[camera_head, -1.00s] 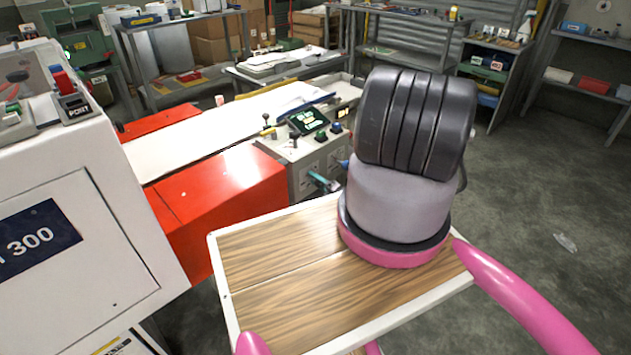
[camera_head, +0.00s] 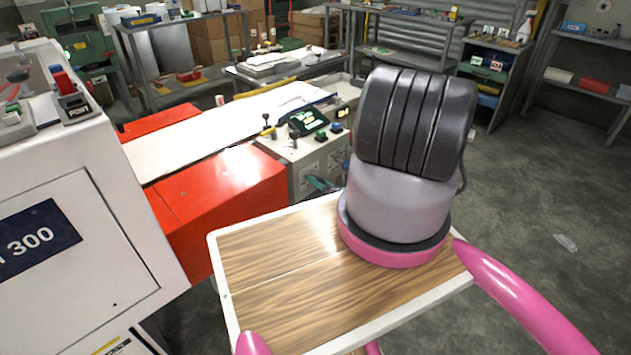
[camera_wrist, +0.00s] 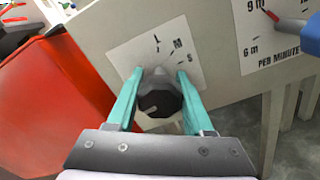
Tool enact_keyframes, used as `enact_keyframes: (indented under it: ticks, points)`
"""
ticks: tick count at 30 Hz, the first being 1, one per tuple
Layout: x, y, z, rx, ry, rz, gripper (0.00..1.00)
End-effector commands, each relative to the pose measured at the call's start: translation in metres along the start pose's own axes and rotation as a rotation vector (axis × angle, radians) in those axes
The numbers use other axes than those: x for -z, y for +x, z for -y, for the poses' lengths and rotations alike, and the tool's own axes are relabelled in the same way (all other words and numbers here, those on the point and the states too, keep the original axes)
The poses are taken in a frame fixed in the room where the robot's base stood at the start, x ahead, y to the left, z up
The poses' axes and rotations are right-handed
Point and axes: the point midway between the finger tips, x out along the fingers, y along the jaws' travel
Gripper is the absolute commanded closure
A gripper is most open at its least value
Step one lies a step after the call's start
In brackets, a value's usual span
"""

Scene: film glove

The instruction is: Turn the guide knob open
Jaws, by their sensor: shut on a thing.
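The guide knob (camera_wrist: 159,101) is a dark, faceted knob with a lighter base on a white dial plate (camera_wrist: 140,45). The plate carries the marks M and S and is on the pale side of the machine. In the wrist view my gripper (camera_wrist: 160,74) has its teal fingers on either side of the knob and is shut on it. In the head view my gripper (camera_head: 318,184) shows only as a small teal patch at the machine's side, partly hidden by my arm. The knob itself cannot be made out there.
A red machine cover (camera_head: 222,190) lies to the left. The control panel (camera_head: 308,122) is above the dials. Open grey floor (camera_head: 530,190) lies to the right.

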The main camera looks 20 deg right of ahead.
Motion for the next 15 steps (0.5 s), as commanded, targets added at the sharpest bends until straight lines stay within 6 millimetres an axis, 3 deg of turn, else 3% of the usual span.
enact_keyframes:
  ticks: [15]
  points:
    - [0.0022,-0.0022,0.0006,0.002,-0.059,-0.005,1.00]
